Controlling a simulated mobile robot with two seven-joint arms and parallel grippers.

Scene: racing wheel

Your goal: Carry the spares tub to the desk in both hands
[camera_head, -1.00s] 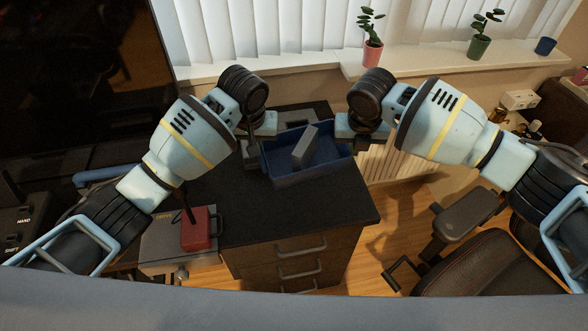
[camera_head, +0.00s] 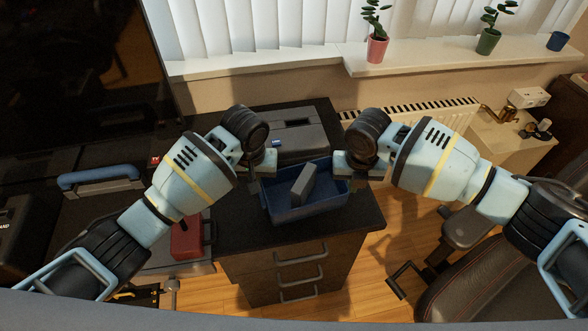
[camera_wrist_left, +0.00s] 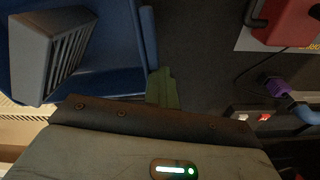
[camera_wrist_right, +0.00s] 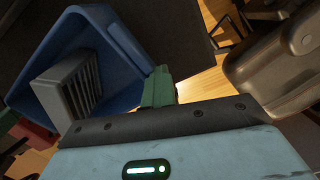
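The spares tub (camera_head: 300,210) is a blue open box over the near part of the dark drawer unit's top (camera_head: 240,225). A grey slotted block (camera_head: 303,185) leans inside it; the block also shows in the left wrist view (camera_wrist_left: 50,50) and the right wrist view (camera_wrist_right: 68,85). My left gripper (camera_head: 262,168) is shut on the tub's left end wall. My right gripper (camera_head: 345,168) is shut on its right end wall. I cannot tell whether the tub's bottom touches the top.
A grey case (camera_head: 295,135) lies behind the tub. A red box (camera_head: 187,240) stands left of it, and a blue-handled case (camera_head: 100,180) farther left. A black chair (camera_head: 480,265) stands at the right. Potted plants (camera_head: 377,48) stand on the windowsill (camera_head: 430,58).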

